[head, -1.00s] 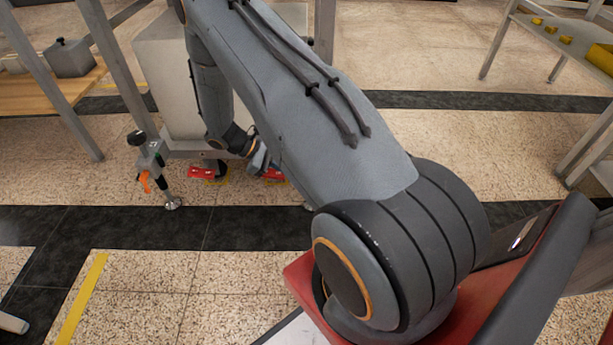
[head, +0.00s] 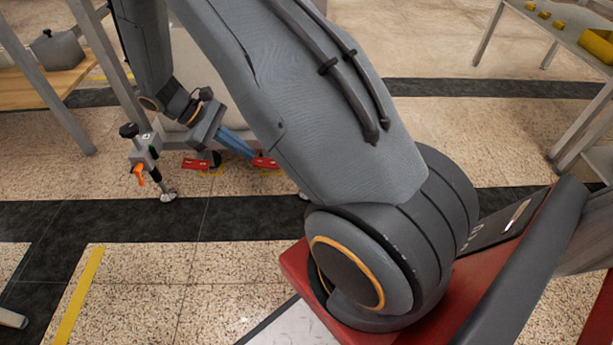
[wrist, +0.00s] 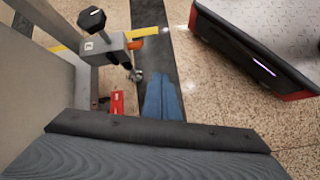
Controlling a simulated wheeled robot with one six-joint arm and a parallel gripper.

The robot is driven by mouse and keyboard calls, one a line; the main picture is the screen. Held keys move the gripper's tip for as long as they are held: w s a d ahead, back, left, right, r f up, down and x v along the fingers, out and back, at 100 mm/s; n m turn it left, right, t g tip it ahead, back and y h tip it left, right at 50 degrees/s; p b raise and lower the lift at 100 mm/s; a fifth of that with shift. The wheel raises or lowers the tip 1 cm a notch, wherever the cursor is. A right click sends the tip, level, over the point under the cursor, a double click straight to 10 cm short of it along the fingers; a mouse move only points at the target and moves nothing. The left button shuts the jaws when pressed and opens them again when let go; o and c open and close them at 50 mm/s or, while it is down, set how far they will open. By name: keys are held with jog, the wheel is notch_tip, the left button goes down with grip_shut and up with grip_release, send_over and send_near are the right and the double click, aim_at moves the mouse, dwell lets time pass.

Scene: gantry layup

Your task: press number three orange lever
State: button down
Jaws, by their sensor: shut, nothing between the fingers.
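The orange lever (head: 139,173) hangs from a grey clamp fitting with a black knob (head: 129,130), mounted at the lower end of a metal leg. In the wrist view the orange lever (wrist: 136,44) sticks out from the right side of the grey fitting (wrist: 108,48). A small label on the fitting is too small to read surely. My gripper (head: 250,153) is shut and empty, with blue fingers pointing down and right in the head view. It is right of the lever and apart from it. The fingers (wrist: 163,78) also show in the wrist view, below and right of the lever.
Red pedal-like parts (head: 196,164) lie near the floor by the frame; another (head: 265,162) is close to my fingers in the picture. Metal legs (head: 108,72) stand left of my arm. A table with yellow items (head: 597,44) stands far right. Floor in front is clear.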

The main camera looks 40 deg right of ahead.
jog(key=s+a+r+t+y, duration=0.2)
jog(key=s+a+r, duration=0.3)
jog(key=a+r, duration=0.35)
jog(key=s+a+r+t+y, duration=0.1)
jog(key=s+a+r, duration=0.3)
jog(key=a+r, duration=0.45)
jog(key=s+a+r+t+y, duration=0.1)
jog(key=s+a+r+y, duration=0.1)
jog(key=s+a, duration=0.3)
jog(key=s+a+r+t+y, duration=0.1)
jog(key=s+a+r+y, duration=0.2)
jog(key=s, duration=0.9)
jog(key=a+r, duration=0.1)
jog(key=a, duration=0.1)
jog(key=shift+a+m, duration=0.3)
jog(key=shift+a, duration=0.05)
